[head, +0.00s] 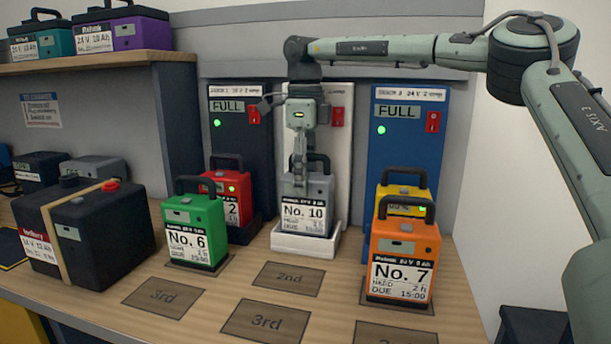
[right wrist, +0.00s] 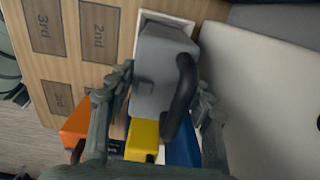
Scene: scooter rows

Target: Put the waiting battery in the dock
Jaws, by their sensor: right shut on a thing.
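A grey battery marked No. 10 (head: 307,205) stands upright at the white dock (head: 305,244) of the middle charger; I cannot tell whether its base is fully seated. My right gripper (head: 301,180) comes down from above and is shut on this battery. In the right wrist view the fingers lie on either side of the grey battery (right wrist: 160,70), with its dark handle between them. The middle charger's screen is hidden behind my arm. A green battery No. 6 (head: 194,232) and an orange battery No. 7 (head: 403,262) stand in front of the side docks. My left gripper is not in view.
A red battery (head: 232,190) sits at the black charger (head: 240,135) and a yellow one (head: 405,200) at the blue charger (head: 408,150); both screens read FULL. Bare spots marked 2nd (head: 289,279) and 3rd (head: 265,321) lie in front. A strapped dark battery pair (head: 85,235) stands left.

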